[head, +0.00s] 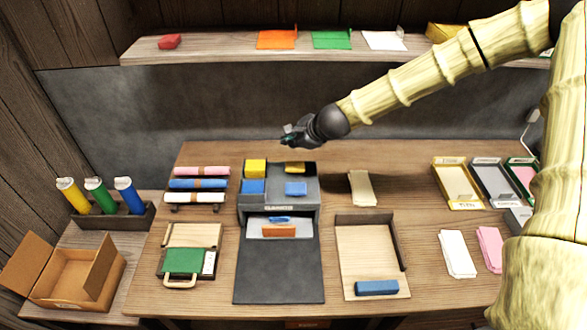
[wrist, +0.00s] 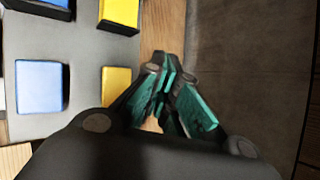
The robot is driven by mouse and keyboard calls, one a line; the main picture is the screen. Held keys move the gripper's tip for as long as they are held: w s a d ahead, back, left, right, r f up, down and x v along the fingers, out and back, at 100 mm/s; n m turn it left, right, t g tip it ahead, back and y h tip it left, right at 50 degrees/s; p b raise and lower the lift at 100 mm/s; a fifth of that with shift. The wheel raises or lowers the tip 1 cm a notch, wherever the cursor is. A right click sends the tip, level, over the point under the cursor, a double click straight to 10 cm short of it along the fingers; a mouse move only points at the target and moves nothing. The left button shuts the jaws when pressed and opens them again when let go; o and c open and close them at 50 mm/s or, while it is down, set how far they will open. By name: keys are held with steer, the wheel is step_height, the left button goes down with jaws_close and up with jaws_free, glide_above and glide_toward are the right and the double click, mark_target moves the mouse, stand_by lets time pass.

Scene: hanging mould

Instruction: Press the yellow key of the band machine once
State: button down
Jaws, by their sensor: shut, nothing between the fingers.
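The grey band machine (head: 280,210) stands on the table, left of centre. Its top carries a taller yellow piece (head: 255,168) at back left and a flatter yellow piece (head: 295,168) at back right; which is the yellow key I cannot tell for sure. In front of them are a left blue piece (head: 252,186) and a right blue piece (head: 296,188). In the wrist view, two yellow pieces show, one at the top edge (wrist: 118,12) and one lower (wrist: 116,84). My gripper (head: 290,138) is shut and empty, above and behind the machine's back edge, apart from both.
Rolled bands (head: 200,184) lie left of the machine. A wooden tray (head: 368,245) with a blue block (head: 377,288) is to its right. A shelf (head: 215,48) with coloured pieces runs along the wall above. An open cardboard box (head: 75,275) stands at lower left.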

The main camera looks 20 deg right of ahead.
mark_target(293, 167)
steer(key=shift+d+f+b, duration=0.1)
steer(key=shift+f+b, duration=0.25)
steer(key=shift+f, duration=0.35)
steer(key=shift+s+f+b, duration=0.75)
steer(key=shift+s+b, duration=0.3)
steer(key=shift+w+f+b, duration=0.35)
steer(key=shift+f+b, duration=0.05)
steer(key=shift+f, duration=0.35)
steer(key=shift+w+f+b, duration=0.3)
steer(key=shift+f+b, duration=0.05)
steer(key=shift+f, duration=0.35)
steer(key=shift+s+r, duration=0.35)
steer(key=shift+w+f, duration=0.2)
steer(key=shift+s+r, duration=0.1)
steer(key=shift+f, duration=0.25)
